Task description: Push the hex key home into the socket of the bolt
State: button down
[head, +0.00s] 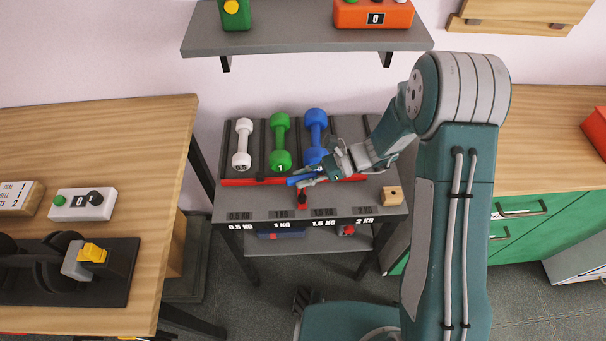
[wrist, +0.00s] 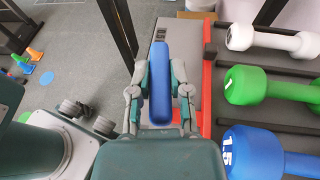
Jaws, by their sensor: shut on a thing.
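My gripper (head: 314,176) is over the front of the dumbbell rack and is shut on a blue bar-like handle (head: 299,180). In the wrist view the handle (wrist: 161,78) lies between the two fingers of my gripper (wrist: 160,90) and points away from the palm. I take it for the hex key's grip; no metal shank shows clearly. A small red piece (head: 302,199) stands on the rack's front ledge just below the handle. A wooden block (head: 392,196) with a dark spot sits at the ledge's right end. I cannot make out the bolt or its socket.
White (head: 243,145), green (head: 280,143) and blue (head: 315,137) dumbbells lie on the rack (head: 225,213) behind a red strip. A wooden table (head: 150,120) stands left, a shelf (head: 213,42) hangs above, and a green-drawered counter (head: 560,214) is right.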

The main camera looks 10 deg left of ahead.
jog(key=shift+f, duration=0.45)
jog(key=shift+c, duration=2.4)
grip_release()
jog(key=v, duration=1.2)
jog(key=shift+f, duration=0.15)
